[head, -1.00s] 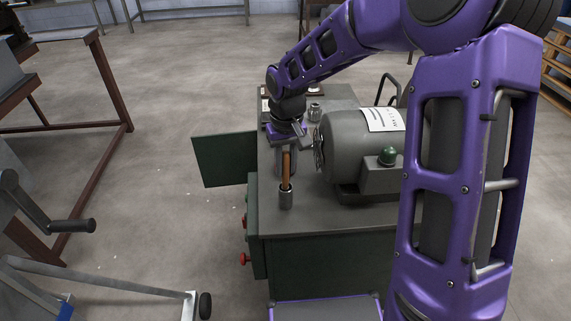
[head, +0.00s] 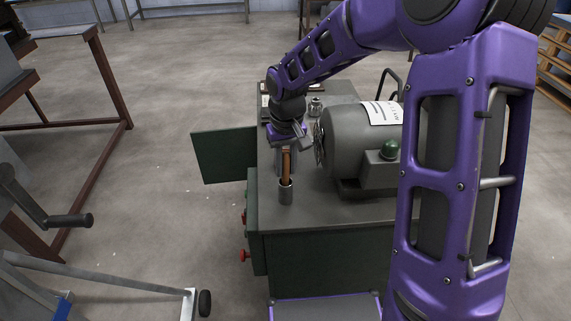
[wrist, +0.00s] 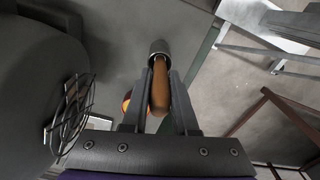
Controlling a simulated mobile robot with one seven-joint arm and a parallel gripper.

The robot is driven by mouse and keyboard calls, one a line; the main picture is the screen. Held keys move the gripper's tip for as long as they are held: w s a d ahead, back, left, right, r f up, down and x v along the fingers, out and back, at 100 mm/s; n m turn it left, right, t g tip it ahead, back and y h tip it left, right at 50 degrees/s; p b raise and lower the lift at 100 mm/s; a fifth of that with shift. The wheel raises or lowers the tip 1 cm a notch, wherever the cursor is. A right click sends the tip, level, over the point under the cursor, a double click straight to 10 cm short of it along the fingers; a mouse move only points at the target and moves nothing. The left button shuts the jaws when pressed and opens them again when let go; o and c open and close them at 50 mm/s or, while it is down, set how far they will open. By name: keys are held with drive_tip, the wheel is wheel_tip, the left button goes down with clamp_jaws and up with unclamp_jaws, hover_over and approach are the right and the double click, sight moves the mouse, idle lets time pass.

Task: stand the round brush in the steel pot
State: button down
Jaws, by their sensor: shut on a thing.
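The steel pot (head: 286,194) is a small grey cylinder standing on the cabinet top, close to its front left corner. It also shows in the wrist view (wrist: 159,47), beyond the fingertips. The round brush shows as an orange-brown handle (head: 287,160), nearly upright above the pot. My gripper (wrist: 157,76) is shut on the brush, with one finger on each side of the handle (wrist: 160,92). The brush's far end meets the pot's mouth and seems to be inside it; the bristles and the depth are hidden.
A large grey motor (head: 362,140) with a wire fan guard stands close to the right of my gripper. A small metal jar (head: 315,107) stands behind. A green cabinet door (head: 224,155) stands open at the left. The cabinet top in front of the pot is bare.

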drive_tip(key=c, duration=0.6)
unclamp_jaws()
drive_tip(key=shift+f, duration=0.1)
wheel_tip(320, 180, up, 18)
drive_tip(key=p, duration=0.3)
drive_tip(key=shift+s+d+f, duration=0.15)
drive_tip(key=shift+s+f, duration=0.1)
